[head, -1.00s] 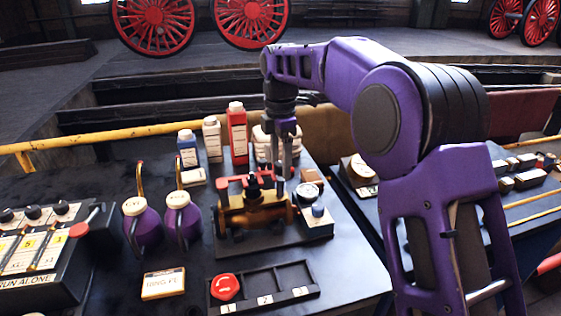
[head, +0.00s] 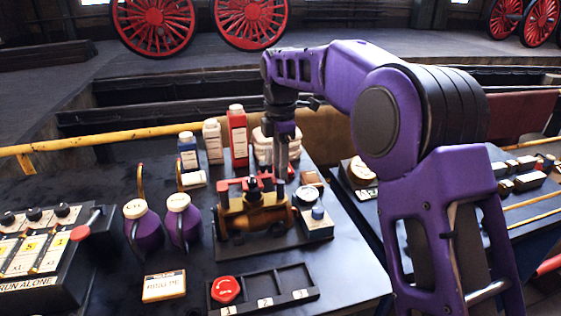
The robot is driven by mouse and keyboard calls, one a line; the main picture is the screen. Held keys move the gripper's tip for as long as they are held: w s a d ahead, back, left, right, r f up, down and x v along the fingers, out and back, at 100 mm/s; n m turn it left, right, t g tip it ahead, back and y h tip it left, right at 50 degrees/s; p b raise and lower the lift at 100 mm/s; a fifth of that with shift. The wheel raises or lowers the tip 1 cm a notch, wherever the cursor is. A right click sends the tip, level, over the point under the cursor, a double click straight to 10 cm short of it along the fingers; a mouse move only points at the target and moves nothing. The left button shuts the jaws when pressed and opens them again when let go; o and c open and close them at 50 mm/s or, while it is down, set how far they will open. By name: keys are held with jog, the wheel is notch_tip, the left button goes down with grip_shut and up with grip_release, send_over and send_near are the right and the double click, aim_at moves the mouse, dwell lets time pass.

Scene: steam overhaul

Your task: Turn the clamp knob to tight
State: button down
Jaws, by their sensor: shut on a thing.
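A brass-coloured cylindrical fitting (head: 258,219) lies in a dark stand on the bench, with a red clamp frame (head: 233,186) over it. My gripper (head: 281,172) points straight down at the right end of the red frame. Its fingers are shut on a small part there, which I take to be the clamp knob. The fingers and the frame hide most of that part, so its turned position cannot be read. A dark round piece stands at the middle of the red frame, left of the fingers.
A small block with a blue knob (head: 318,211) and a gauge stands right of the clamp. Two purple oil cans (head: 183,222) stand left. Bottles (head: 237,135) stand behind.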

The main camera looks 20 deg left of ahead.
jog(key=m+p, duration=0.2)
jog(key=m, duration=0.2)
jog(key=shift+r, duration=0.1)
jog(key=m, duration=0.4)
jog(key=shift+m, duration=0.3)
jog(key=m, duration=2.2)
jog(key=shift+m, duration=2.2)
